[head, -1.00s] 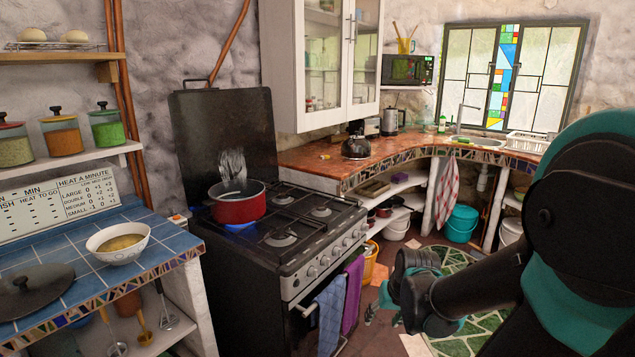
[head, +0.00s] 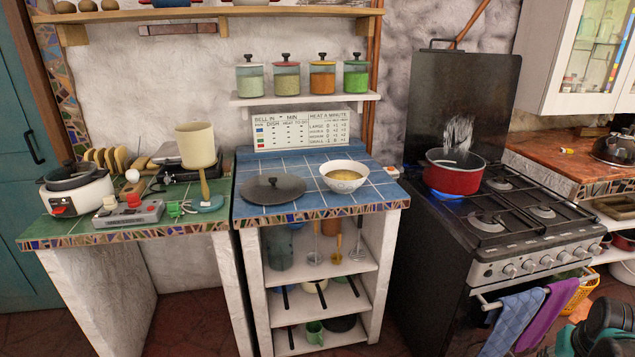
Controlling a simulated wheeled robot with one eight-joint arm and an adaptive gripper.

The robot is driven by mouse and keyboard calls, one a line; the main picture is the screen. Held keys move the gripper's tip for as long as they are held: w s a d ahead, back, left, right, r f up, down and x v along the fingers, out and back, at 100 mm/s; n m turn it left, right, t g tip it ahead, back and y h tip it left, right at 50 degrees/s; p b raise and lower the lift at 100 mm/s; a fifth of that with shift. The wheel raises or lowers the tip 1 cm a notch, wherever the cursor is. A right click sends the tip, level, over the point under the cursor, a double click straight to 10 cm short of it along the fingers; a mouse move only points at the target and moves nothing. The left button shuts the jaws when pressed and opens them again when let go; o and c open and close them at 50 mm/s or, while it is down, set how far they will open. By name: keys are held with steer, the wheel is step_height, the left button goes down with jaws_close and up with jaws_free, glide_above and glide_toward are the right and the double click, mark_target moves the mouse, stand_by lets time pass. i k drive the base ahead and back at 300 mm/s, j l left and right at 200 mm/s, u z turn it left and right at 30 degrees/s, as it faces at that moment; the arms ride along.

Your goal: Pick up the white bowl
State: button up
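The white bowl (head: 345,185) stands upright on the blue tiled counter (head: 290,210), near its right side. It has a patterned outer wall and holds something yellowish-brown. A dark round lid (head: 272,189) lies just to its left. My gripper (head: 598,335) shows only in part at the bottom right corner, low in front of the stove and well apart from the bowl. Its fingers are not clear enough to tell open from shut.
The stove (head: 500,235) with a steaming red pot (head: 453,178) stands right of the counter. A shelf of jars (head: 305,98) hangs above. Floor shows in front.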

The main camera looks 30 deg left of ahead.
mark_target(343, 177)
steer(key=u, duration=1.3)
